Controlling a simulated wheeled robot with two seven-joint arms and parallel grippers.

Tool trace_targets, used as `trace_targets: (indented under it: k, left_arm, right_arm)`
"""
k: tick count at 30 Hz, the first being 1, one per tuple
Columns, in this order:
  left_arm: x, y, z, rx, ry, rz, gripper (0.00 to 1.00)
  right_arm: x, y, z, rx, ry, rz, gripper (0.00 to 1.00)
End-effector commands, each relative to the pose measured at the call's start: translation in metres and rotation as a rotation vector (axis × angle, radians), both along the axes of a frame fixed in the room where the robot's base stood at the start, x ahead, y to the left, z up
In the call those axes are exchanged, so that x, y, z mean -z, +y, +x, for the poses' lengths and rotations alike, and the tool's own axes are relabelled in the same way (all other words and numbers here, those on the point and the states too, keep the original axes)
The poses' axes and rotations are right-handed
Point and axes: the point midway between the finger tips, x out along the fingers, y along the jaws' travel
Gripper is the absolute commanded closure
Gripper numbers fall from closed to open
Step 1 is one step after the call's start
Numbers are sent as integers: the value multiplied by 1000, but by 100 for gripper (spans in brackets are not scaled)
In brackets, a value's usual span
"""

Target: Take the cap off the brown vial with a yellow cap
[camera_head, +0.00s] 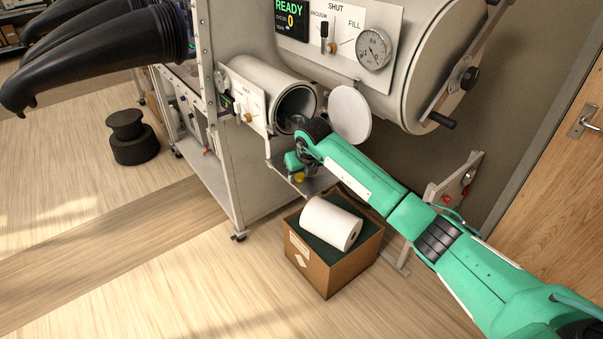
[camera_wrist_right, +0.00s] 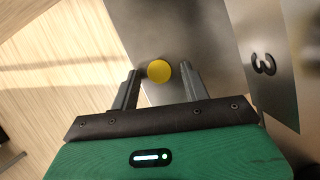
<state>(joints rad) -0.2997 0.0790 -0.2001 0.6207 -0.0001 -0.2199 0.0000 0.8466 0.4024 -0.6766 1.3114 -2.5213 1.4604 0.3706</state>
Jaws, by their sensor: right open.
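The yellow cap (camera_head: 299,177) of the vial shows in the head view beside my right gripper (camera_head: 293,164), over a small metal shelf (camera_head: 318,184) below the round port. In the right wrist view the cap (camera_wrist_right: 159,71) is seen from above as a yellow disc. It sits between the fingertips of my right gripper (camera_wrist_right: 160,73), which is open, with a gap to each finger. The brown body of the vial is hidden under the cap. My left gripper is not in view.
A small open port (camera_head: 295,108) with its round door (camera_head: 350,114) swung aside is close to my right wrist. A large cylinder chamber (camera_head: 425,60) is above. A cardboard box (camera_head: 330,272) holding a white roll (camera_head: 332,223) stands below. Black gloves (camera_head: 95,45) stick out at upper left.

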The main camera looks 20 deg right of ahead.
Motion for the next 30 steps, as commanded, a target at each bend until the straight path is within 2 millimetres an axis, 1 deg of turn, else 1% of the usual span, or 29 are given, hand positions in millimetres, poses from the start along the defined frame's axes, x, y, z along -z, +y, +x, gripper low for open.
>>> trace_targets:
  k: [2, 5, 8, 15, 19, 24, 30]
  left_arm:
    - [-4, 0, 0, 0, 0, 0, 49]
    - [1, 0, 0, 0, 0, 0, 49]
    - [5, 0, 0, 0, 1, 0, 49]
    - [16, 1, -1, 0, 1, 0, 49]
    - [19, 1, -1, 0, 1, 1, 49]
    - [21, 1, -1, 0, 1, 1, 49]
    - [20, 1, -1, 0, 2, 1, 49]
  right_arm:
    - [-4, 0, 0, 0, 0, 1, 53]
    - [-14, -1, -3, 0, -4, 0, 53]
    - [-30, -2, -11, -1, -4, -1, 53]
    - [-79, -4, -31, -1, -5, -1, 53]
    - [-99, -4, -39, 0, -3, -1, 53]
    - [-111, -4, -45, 0, 0, 1, 53]
    - [-114, -5, -46, 0, 0, 0, 53]
